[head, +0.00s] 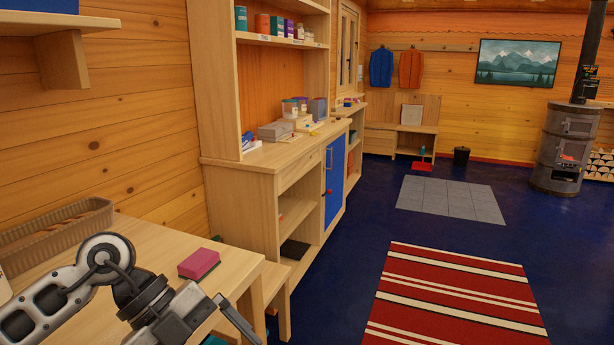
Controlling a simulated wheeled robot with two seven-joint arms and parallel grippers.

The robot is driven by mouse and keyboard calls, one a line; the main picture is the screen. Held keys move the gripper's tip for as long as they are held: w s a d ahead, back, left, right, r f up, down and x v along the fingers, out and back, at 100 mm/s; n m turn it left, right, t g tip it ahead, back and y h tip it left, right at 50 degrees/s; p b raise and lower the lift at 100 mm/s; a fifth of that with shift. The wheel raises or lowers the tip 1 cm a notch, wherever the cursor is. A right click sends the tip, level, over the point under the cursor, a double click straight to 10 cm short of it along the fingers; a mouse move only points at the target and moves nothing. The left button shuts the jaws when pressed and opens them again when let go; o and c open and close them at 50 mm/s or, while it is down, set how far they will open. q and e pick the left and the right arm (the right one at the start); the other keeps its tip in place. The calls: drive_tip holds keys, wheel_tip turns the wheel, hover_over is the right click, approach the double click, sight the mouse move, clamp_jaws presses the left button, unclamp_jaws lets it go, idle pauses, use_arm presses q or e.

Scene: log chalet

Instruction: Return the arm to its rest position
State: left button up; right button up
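My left arm comes in from the lower left, over the pale wooden table (140,258). Its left gripper (222,325) is at the bottom edge of the head view, near the table's front right corner. One dark finger shows, slanting down to the right. The rest of the gripper is cut off or hidden, so I cannot tell whether it is open or holds anything. My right arm and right gripper are not in view.
A wooden cabinet (235,200) stands beyond. The floor around the striped rug (455,290) is clear.

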use_arm(q)
drive_tip(key=s+d+r+t+h, duration=0.1)
drive_tip(key=s+d+r+h, duration=0.1)
drive_tip(key=d+h, duration=0.35)
drive_tip(key=s+d+r+h, duration=0.1)
drive_tip(key=d+r+h, duration=0.2)
drive_tip(key=d+h, duration=0.25)
drive_tip(key=w+a+f+n+t+y, duration=0.25)
drive_tip(key=w+a+n+t, duration=0.25)
drive_tip(key=n+t, duration=1)
drive_tip(key=a+f+n+t+y, duration=0.3)
drive_tip(key=a+f+n+y, duration=0.2)
drive_tip(key=f+n+y, duration=0.35)
drive_tip(key=s+a+f+n+g+y, duration=0.1)
drive_tip(key=s+f+g+y, duration=0.1)
drive_tip(key=s+f, duration=0.3)
drive_tip(key=s+a+f+g+y, duration=0.2)
drive_tip(key=s+f+g, duration=0.2)
drive_tip(key=f, duration=0.7)
drive_tip(key=shift+s+f+n+y, duration=0.3)
drive_tip(key=shift+s+n+y, duration=0.1)
drive_tip(key=shift+s, duration=0.55)
drive_tip(key=shift+a, duration=0.1)
